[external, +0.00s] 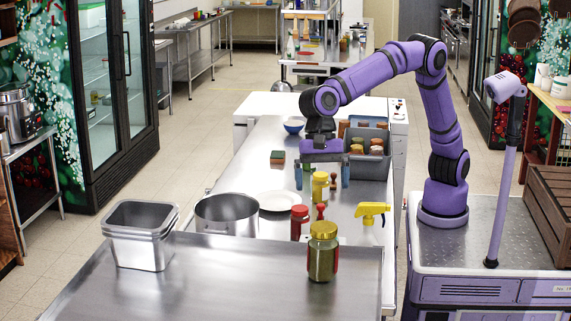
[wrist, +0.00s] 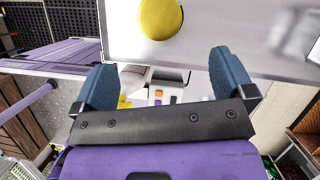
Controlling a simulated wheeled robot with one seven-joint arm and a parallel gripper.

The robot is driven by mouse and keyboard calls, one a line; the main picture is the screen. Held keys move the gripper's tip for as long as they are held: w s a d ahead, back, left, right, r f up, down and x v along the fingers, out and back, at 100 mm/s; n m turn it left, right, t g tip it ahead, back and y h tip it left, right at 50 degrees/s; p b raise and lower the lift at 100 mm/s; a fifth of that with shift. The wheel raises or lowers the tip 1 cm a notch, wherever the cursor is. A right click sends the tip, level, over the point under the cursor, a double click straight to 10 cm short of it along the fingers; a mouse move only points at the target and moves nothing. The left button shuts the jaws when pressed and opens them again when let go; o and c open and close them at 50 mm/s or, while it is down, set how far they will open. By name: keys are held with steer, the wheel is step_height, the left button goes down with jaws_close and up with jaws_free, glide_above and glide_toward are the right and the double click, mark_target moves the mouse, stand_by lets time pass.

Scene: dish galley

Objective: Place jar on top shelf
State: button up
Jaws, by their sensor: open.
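A glass jar with a yellow lid and greenish contents (external: 323,262) stands upright on the raised metal top shelf (external: 230,285) in the foreground, near its far edge. In the wrist view a round yellow lid (wrist: 160,18), seemingly this jar's, shows at the top over the metal shelf surface (wrist: 240,40). My gripper (external: 322,180) is open and empty over the counter beyond the shelf, apart from the jar. In the wrist view my gripper (wrist: 168,68) has both fingers spread wide, with nothing between them.
A steel container (external: 140,250) stands on the shelf's left. On the counter behind are a pot (external: 227,215), a plate (external: 278,201), a yellow-topped container (external: 320,190), a red-topped bottle (external: 299,222), a yellow spray head (external: 372,212) and a grey crate (external: 370,168). The shelf's middle is clear.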

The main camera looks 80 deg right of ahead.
steer(key=d+r+n+t, duration=0.2)
steer(key=d+r+n, duration=0.15)
steer(key=d, duration=1.45)
steer(key=d+r+n+t, duration=0.25)
steer(key=d+r, duration=0.25)
steer(key=d, duration=1.3)
steer(key=s+d+f+n+t+h, duration=0.1)
steer(key=s+d+f+n, duration=0.3)
steer(key=s+d, duration=0.5)
steer(key=s+d+f+n+t+h, duration=0.1)
steer(key=s+d+f+n+h, duration=0.2)
steer(key=s+d, duration=0.6)
steer(key=d+f+n, duration=0.1)
steer(key=d+n, duration=0.1)
steer(key=d, duration=0.1)
steer(key=shift+d+f, duration=0.2)
steer(key=shift+f, duration=0.15)
